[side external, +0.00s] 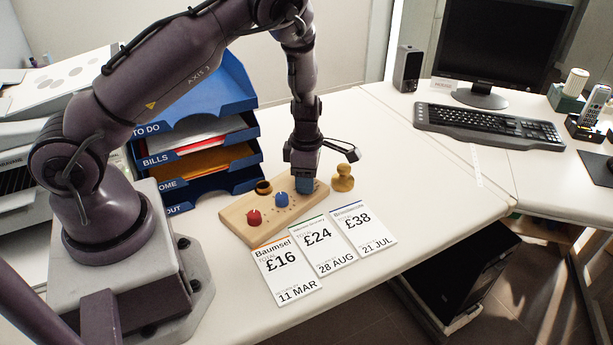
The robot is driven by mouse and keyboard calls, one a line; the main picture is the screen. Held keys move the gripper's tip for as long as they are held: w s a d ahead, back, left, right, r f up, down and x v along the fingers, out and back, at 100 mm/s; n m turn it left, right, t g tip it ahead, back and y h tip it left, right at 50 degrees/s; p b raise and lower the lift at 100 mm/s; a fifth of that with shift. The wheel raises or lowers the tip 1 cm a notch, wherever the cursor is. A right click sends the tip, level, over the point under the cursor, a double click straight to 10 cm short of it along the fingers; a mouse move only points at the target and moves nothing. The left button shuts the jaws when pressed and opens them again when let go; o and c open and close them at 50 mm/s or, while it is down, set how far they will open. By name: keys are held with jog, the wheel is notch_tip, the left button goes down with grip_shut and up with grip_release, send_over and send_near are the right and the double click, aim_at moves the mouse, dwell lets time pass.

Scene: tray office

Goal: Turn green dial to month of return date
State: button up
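A wooden board (241,213) lies on the desk, with a red dial (253,217) and a blue dial (281,199) on it. No green dial shows; my gripper covers the board's right end. My gripper (305,184) points down there, with a bluish part low between or on its fingers; I cannot tell whether it grips anything. Three cards lie in front: an orange-striped one (283,278) reading £16, 11 MAR, a green-striped one (322,252) reading £24, 28 AUG, and a blue-striped one (362,236) reading £38, 21 JUL.
A dark round piece with a yellowish rim (263,187) sits at the board's back edge. A small wooden knobbed piece (342,178) stands just right of my gripper. Blue letter trays (226,185) stand behind the board. A keyboard (490,125) and monitor are farther right. The desk right of the cards is clear.

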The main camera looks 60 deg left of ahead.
jog(key=shift+o, duration=0.6)
notch_tip(320, 180, up, 13)
dwell(0.4)
